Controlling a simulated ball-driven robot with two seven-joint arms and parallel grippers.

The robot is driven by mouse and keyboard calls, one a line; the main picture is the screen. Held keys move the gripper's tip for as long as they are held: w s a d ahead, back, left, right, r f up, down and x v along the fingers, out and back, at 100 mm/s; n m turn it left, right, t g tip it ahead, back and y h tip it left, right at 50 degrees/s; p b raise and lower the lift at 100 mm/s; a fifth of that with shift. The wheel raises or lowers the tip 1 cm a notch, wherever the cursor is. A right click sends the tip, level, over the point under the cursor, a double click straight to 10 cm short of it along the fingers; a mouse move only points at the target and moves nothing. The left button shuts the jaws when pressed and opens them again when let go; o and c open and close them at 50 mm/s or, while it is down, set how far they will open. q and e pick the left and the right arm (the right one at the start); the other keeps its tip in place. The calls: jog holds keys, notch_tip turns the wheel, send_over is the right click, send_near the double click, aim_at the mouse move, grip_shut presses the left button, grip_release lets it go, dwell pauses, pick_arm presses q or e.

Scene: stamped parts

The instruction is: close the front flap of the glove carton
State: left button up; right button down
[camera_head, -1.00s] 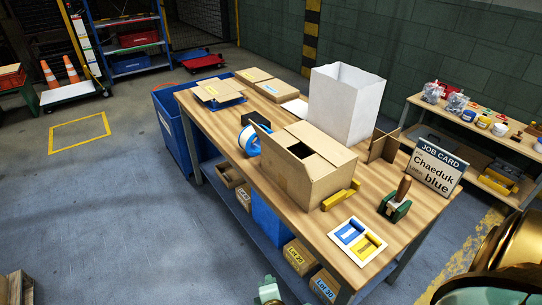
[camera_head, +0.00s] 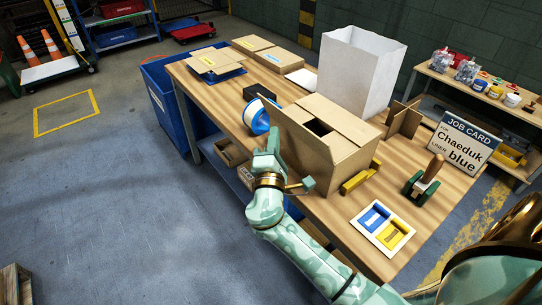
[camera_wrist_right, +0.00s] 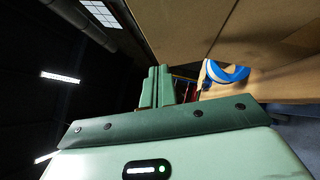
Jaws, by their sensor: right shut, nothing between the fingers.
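The glove carton (camera_head: 325,160) is a brown cardboard box on the wooden table. A flap (camera_head: 290,122) on its left side, nearest my arm, stands up, tilted outward. The other top flaps lie about flat, with a dark gap (camera_head: 318,127) between them. My right gripper (camera_head: 273,136) is shut and empty, just left of that flap; I cannot tell whether it touches. In the right wrist view its fingers (camera_wrist_right: 158,86) are together, and cardboard (camera_wrist_right: 180,25) fills the area above right. My left gripper is not in view.
A blue tape roll (camera_head: 258,118) stands behind my right gripper.

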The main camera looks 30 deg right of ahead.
aim_at(286, 116)
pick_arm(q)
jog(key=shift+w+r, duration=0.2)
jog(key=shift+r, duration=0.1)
pick_arm(e)
jog(key=shift+d+r, duration=0.3)
jog(key=shift+d, duration=0.45)
jog(key=shift+d+r, duration=0.3)
jog(key=shift+d, duration=0.45)
pick_arm(q)
jog(key=shift+p, duration=0.3)
